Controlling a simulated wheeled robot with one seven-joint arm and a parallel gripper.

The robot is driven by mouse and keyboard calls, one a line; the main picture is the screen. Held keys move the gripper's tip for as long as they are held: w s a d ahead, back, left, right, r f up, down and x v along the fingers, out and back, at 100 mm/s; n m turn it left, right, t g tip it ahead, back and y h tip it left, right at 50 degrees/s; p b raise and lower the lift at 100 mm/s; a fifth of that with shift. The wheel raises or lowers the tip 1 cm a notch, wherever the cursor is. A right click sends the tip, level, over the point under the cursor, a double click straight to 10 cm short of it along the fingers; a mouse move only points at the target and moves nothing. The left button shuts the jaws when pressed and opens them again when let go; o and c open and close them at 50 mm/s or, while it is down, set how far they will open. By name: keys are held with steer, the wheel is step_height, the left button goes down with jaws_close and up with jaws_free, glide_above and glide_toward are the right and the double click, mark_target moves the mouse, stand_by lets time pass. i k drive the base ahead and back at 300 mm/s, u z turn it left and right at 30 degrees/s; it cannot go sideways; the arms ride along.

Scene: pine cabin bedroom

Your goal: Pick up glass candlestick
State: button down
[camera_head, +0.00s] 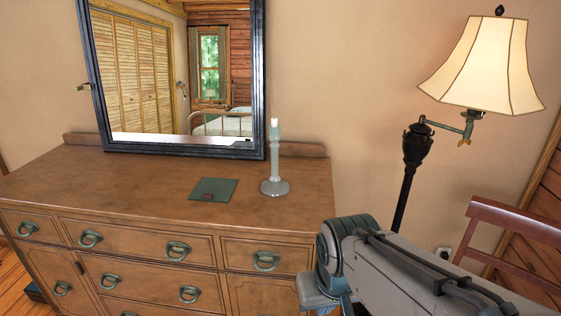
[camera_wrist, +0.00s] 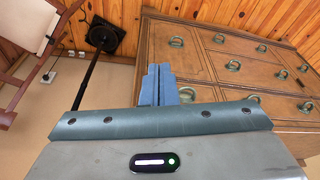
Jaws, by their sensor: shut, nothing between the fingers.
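The glass candlestick (camera_head: 274,162), pale and slim with a round base, stands upright on the dresser top (camera_head: 130,185), near its right end and in front of the mirror. A light candle or tip shows at its top. My gripper (camera_wrist: 159,70) shows in the wrist view with its blue fingers together, empty, in front of the dresser's side and drawers. The candlestick is not seen in the wrist view. In the head view my arm reaches in from the lower right, below and right of the candlestick; the fingertips are out of that picture.
A dark green flat item (camera_head: 213,188) lies left of the candlestick. A dark-framed mirror (camera_head: 258,80) stands behind. A floor lamp (camera_head: 416,148) and a reddish wooden chair (camera_head: 512,222) are at the right. The dresser top left of the green item is clear.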

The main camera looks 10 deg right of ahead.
mark_target(275, 187)
steer(key=k, duration=0.65)
steer(key=u, duration=0.75)
steer(key=i, duration=1.3)
steer(key=z, duration=0.7)
steer(key=i, duration=0.55)
steer(key=z, duration=0.65)
